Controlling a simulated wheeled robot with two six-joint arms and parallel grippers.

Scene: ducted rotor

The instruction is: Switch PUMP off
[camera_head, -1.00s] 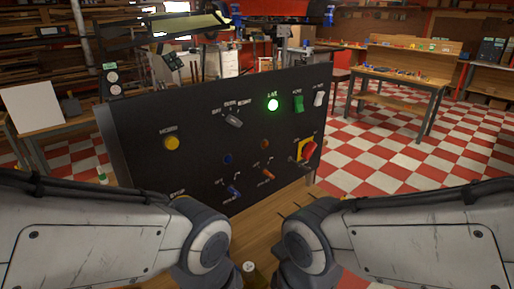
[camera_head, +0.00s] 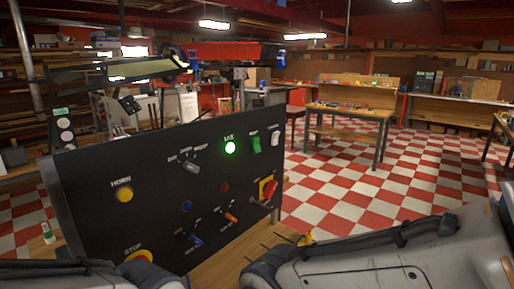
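A dark control panel (camera_head: 90,225) stands on a wooden bench at the left. Near its top right are a lit green lamp (camera_head: 230,148), a green rocker switch (camera_head: 256,145) and a white rocker switch (camera_head: 275,139). The rocker labels are too small to read surely, so I cannot tell which control is PUMP. Lower are a blue lever switch (camera_head: 195,239), an orange lever switch (camera_head: 231,217) and a red rotary handle (camera_head: 269,189) on a yellow plate. Both my arms cross the bottom edge; neither gripper shows.
The panel also carries a grey selector (camera_head: 190,165), a yellow HORN button (camera_head: 124,194) and a STOP button (camera_head: 138,256), partly hidden by my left arm. A wooden workbench (camera_head: 350,112) stands behind. The checkered floor (camera_head: 350,185) at right is open.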

